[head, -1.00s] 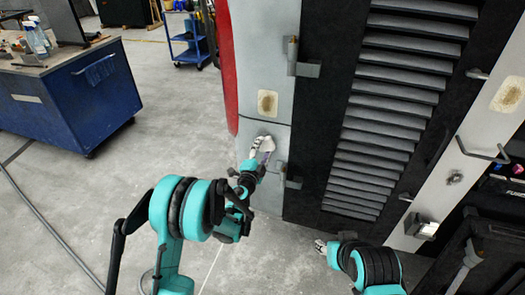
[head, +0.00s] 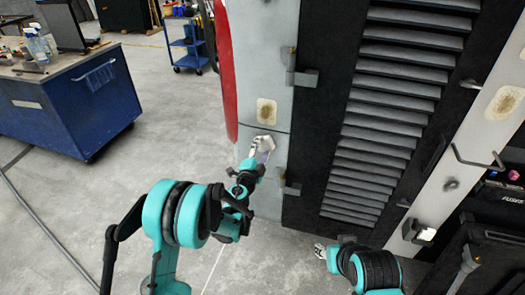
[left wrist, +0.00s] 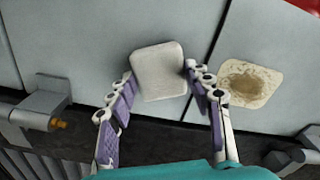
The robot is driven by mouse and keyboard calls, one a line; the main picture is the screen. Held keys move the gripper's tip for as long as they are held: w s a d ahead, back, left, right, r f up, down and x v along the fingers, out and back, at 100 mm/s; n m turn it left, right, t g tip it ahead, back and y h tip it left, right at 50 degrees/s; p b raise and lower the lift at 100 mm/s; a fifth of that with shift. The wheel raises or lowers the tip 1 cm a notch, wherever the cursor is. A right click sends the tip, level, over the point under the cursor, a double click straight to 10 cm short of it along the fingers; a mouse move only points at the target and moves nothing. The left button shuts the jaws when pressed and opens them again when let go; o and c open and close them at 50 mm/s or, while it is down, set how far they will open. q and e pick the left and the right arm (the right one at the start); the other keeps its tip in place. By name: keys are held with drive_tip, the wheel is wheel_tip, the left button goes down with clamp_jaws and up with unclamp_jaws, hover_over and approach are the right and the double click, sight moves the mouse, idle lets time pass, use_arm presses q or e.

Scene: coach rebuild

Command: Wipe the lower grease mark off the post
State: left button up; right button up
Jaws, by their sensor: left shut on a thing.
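My left gripper (head: 262,150) is shut on a pale, square wiping pad (left wrist: 159,70), held between its purple-lined fingers. The pad is right at the grey post (head: 260,60) left of the louvred door; I cannot tell whether it touches. Just above the gripper on this post is a beige patch with a brown stain (head: 266,111), beside the pad in the left wrist view (left wrist: 248,83). Anything behind the pad is hidden. The right-hand post has a similar stained patch (head: 505,102) and a small grey smudge (head: 451,184) lower down. My right gripper (head: 320,250) is low near the door's foot, its jaws unclear.
The dark louvred door (head: 375,120) has hinges (head: 304,76) on its left edge, close to my left gripper. A bar handle (head: 478,158) sticks out at the right post. A blue workbench (head: 75,105) and a blue trolley (head: 190,45) stand left; the floor between is clear.

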sight(264, 140)
use_arm(q)
drive_tip(key=shift+w+r+p, duration=0.1)
drive_tip(key=shift+r+p, duration=0.8)
drive_tip(key=shift+r, duration=0.8)
drive_tip(key=shift+f+b, duration=0.1)
drive_tip(key=shift+b, duration=0.2)
wheel_tip(264, 140, down, 3)
drive_tip(key=b, duration=0.3)
drive_tip(key=shift+f, duration=0.2)
wheel_tip(264, 140, down, 4)
drive_tip(key=shift+r, duration=0.25)
drive_tip(key=v, duration=0.6)
drive_tip(key=shift+v, duration=1.55)
